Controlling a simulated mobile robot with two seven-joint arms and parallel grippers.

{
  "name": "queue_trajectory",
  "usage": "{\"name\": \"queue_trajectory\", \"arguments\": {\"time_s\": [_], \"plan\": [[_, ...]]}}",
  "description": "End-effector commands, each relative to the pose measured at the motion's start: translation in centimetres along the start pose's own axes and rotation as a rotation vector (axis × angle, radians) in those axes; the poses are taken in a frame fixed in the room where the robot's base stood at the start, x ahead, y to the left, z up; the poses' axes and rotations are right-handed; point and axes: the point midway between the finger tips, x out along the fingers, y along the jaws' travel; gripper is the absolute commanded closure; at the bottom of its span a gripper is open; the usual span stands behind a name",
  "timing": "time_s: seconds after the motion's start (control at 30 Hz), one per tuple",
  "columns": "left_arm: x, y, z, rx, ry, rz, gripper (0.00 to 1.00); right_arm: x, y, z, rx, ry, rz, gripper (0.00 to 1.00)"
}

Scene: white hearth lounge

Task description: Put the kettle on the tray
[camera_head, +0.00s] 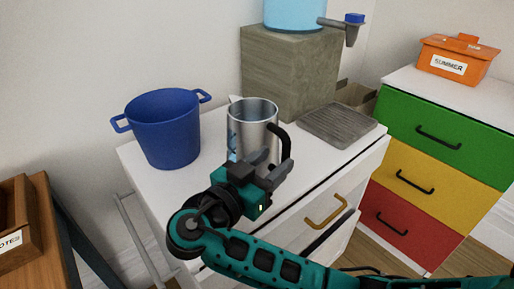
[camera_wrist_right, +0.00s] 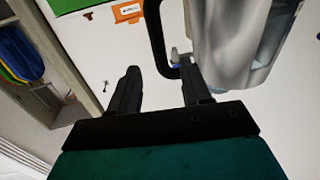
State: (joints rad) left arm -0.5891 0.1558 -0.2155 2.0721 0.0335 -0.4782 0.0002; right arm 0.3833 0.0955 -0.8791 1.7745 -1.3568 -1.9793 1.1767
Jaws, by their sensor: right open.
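The kettle (camera_head: 250,133) is a silver, open-topped jug with a black handle and a small blue mark, upright on the white cabinet. It fills the upper right of the right wrist view (camera_wrist_right: 232,40). The tray (camera_head: 338,126) is a grey slatted board lying flat to the right of the kettle, empty. My right gripper (camera_head: 271,167) is open in front of the kettle, near its handle. In the right wrist view, the handle (camera_wrist_right: 156,38) shows beyond and between the two spread fingers (camera_wrist_right: 158,88); I cannot tell whether they touch it. My left gripper is not in view.
A blue pot (camera_head: 166,135) stands left of the kettle. A wooden block (camera_head: 285,75) bearing a light-blue dispenser (camera_head: 293,14) stands behind. A coloured drawer unit (camera_head: 440,135) with an orange box (camera_head: 456,62) is at right. The cabinet top between kettle and tray is mostly clear.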

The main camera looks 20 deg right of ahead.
Motion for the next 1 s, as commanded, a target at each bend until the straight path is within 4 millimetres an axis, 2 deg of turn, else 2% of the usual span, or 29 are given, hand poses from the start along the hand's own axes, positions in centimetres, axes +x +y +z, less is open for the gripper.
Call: {"name": "queue_trajectory", "arguments": {"time_s": [0.03,0.27,0.6,0.87,1.0], "plan": [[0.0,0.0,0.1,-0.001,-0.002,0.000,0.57,0.9,0.0,-0.1,0.000,0.004,0.000,0.52],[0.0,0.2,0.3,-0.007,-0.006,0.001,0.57,2.7,0.0,-0.1,0.001,0.003,-0.001,0.52],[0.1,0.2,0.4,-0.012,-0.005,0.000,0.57,7.2,-0.1,-0.2,-0.002,0.003,-0.003,0.52],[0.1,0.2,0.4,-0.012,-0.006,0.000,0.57,7.5,-0.1,-0.2,-0.001,0.001,-0.003,0.52],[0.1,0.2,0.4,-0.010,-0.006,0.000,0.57,7.5,-0.1,-0.2,-0.002,0.001,-0.003,0.64]]}}
